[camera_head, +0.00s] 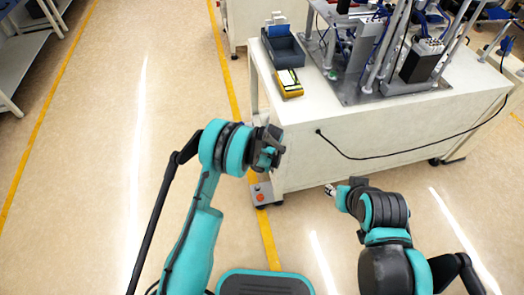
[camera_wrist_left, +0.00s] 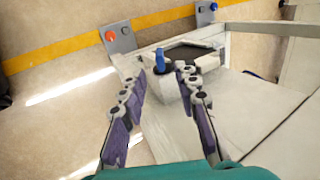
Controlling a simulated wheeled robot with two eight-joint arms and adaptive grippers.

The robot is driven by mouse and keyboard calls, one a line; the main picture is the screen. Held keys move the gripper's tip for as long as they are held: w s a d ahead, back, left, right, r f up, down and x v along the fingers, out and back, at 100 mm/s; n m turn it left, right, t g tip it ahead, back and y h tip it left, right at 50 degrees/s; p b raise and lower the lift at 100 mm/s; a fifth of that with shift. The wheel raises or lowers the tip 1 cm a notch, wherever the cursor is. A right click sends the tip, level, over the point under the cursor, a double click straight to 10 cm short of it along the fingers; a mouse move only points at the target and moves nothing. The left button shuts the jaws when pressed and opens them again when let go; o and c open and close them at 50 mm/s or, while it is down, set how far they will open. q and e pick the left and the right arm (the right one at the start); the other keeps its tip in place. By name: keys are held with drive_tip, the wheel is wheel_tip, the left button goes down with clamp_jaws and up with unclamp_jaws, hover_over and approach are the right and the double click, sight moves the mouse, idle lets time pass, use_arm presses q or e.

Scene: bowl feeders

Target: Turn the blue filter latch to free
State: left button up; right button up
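The blue latch (camera_wrist_left: 160,60) stands up as a small blue piece at the front of a white housing with a dark opening, in the left wrist view. My left gripper (camera_wrist_left: 165,80) is open, with its two fingers spread either side of the latch in the picture. No contact is visible. In the head view my left gripper (camera_head: 271,151) is beside the left end of the white bench, and it hides the latch there. My right gripper (camera_head: 331,190) is low in front of the bench, small and partly hidden by its wrist; its opening cannot be made out.
The white bench (camera_head: 400,135) carries a metal machine frame (camera_head: 350,92), a dark blue bin (camera_head: 283,50) and a yellow device (camera_head: 288,84). A black cable (camera_head: 370,157) hangs on its front. A grey bracket with an orange button (camera_wrist_left: 110,37) is near the housing. Floor on the left is clear.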

use_arm(q)
drive_tip(key=b+x, duration=0.2)
drive_tip(key=x, duration=0.5)
drive_tip(key=shift+f+b, duration=0.15)
drive_tip(key=shift+b, duration=0.2)
drive_tip(key=shift+w, duration=0.1)
clamp_jaws()
